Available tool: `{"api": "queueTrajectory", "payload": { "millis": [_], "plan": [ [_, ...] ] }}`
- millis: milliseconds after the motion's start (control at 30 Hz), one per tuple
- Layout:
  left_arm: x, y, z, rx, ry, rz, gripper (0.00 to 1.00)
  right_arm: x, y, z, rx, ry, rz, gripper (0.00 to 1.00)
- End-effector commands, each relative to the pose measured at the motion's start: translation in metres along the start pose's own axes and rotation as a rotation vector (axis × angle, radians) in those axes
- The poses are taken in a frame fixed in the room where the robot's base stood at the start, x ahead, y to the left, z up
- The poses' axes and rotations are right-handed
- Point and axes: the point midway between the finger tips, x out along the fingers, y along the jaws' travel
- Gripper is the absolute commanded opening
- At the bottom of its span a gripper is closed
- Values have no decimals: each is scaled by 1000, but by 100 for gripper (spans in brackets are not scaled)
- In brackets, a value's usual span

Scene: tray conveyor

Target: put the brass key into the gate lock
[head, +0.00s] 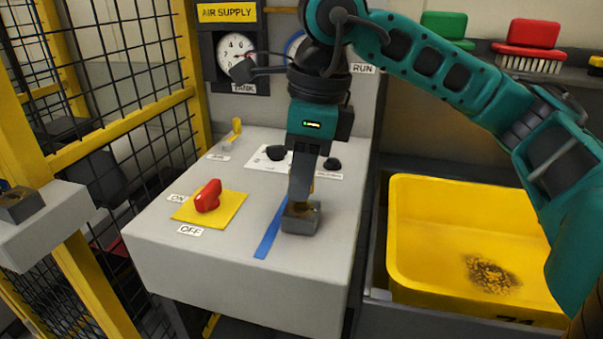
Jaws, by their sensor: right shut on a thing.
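My right gripper (301,198) is shut and points straight down over the grey console. It is shut on a small brass-coloured thing, most likely the brass key (313,197), of which only a sliver shows beside the fingers. Right under the fingertips is a small dark grey block (301,222) on the console top; I cannot tell whether the key is in it or just above it. A similar dark block with a brownish top (18,205) sits on a grey ledge by the yellow fence at the far left; it may be the gate lock. My left gripper is not in view.
The console (240,265) carries a red ON/OFF switch (208,195), blue tape (271,230), a small yellow lever (236,127) and dark knobs. A yellow tray (440,245) stands at the right. Yellow fence posts and mesh (120,70) border the left.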

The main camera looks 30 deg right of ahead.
Motion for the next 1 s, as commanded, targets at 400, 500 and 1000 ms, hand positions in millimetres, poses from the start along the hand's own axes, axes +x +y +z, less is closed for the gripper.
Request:
{"api": "queueTrajectory", "payload": {
  "millis": [400, 500, 1000],
  "plan": [
    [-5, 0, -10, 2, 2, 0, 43, -14, 0, 2, 0, 0, 1, 0],
    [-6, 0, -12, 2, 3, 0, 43, -16, 0, 3, 0, -1, 1, 0],
    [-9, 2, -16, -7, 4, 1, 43, -23, 0, 4, 0, -1, 0, 0]
  ]
}}
